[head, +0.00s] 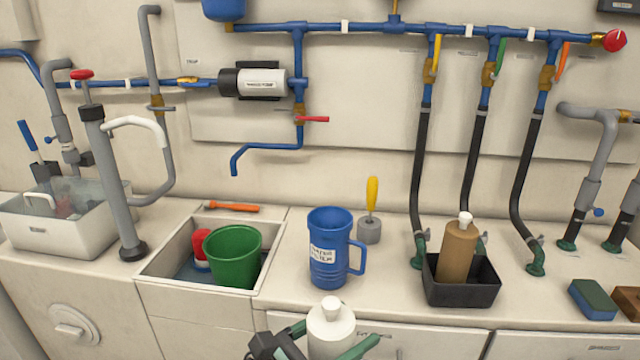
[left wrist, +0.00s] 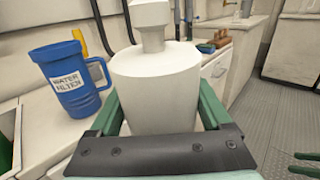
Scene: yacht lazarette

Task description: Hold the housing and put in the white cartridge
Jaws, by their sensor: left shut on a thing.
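The housing is a blue jug-like cup (head: 328,262) with a handle on its right and a label reading "WATER FILTER". It stands upright on the counter, and its inside cannot be seen well. It also shows at the left of the left wrist view (left wrist: 70,85). My left gripper (head: 327,340) is shut on the white cartridge (head: 331,325), a bottle shape with a narrow neck. The cartridge is upright between the green fingers, nearer to me than the housing and apart from it. It fills the middle of the left wrist view (left wrist: 155,85). Green fingertips of my right gripper (left wrist: 305,163) show apart at the lower right there.
A sink (head: 165,262) with a green bucket (head: 232,258) is left of the housing. A yellow-handled tool (head: 371,205) stands just behind it. A black tray (head: 462,290) with a brown bottle (head: 458,250) is to the right. Hoses (head: 420,170) come down behind the tray.

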